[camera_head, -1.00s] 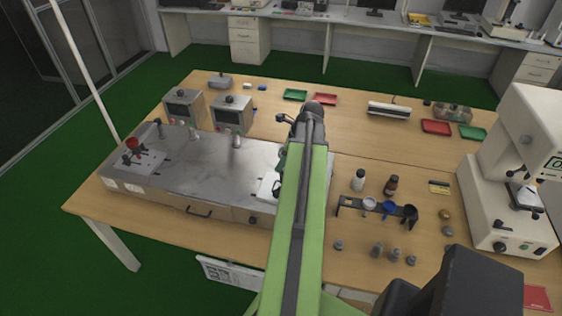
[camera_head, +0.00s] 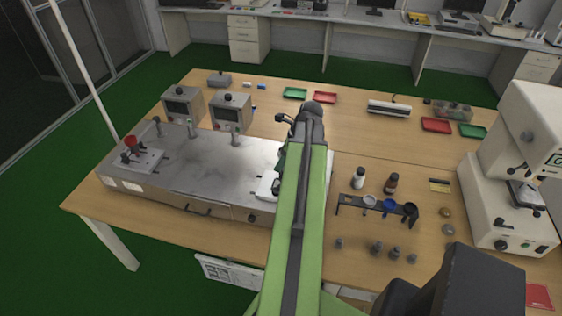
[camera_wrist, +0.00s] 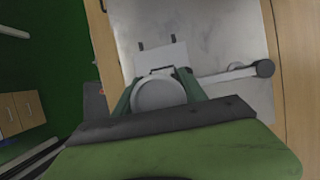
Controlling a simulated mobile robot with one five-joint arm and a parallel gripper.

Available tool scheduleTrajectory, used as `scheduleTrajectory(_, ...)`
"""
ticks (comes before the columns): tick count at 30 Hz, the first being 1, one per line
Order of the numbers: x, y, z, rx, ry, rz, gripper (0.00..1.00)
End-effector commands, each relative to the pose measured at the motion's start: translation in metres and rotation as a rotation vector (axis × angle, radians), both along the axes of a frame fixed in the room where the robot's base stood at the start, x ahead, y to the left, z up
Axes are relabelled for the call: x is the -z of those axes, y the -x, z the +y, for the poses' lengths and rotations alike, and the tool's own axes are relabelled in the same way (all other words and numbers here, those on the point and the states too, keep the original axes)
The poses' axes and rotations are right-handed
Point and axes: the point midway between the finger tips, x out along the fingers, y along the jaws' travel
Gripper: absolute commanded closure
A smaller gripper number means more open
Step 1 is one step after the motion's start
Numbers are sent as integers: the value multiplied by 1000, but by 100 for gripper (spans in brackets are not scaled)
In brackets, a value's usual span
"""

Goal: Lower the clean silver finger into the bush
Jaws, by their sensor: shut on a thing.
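In the wrist view my gripper (camera_wrist: 159,84) has its green fingers shut on a round, pale grey piece, which I take as the silver finger (camera_wrist: 160,96). I see it from its top, so its lower end is hidden. Just beyond it is a white plate (camera_wrist: 165,56) with dark slots, on the grey metal bench unit (camera_wrist: 215,30). In the head view this plate (camera_head: 266,186) shows left of my arm, which hides most of my gripper. I cannot make out the bush; the held piece covers the spot below it.
Another white plate carries a red-topped fixture (camera_head: 132,145) at the unit's left end. Two grey boxes (camera_head: 231,112) stand behind the unit. Right of my arm are a black rack (camera_head: 378,207) with cups, two bottles and several small grey pieces. A white instrument (camera_head: 505,190) stands far right.

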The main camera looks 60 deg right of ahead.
Motion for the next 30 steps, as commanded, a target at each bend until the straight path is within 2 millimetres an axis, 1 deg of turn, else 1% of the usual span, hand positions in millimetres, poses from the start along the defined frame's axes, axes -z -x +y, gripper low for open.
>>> scheduleTrajectory(1,5,0,0,0,0,0,93)
scheduleTrajectory(15,27,0,0,1,0,0,93)
scheduleTrajectory(26,28,1,0,1,0,0,93)
scheduleTrajectory(30,32,1,0,1,0,0,93)
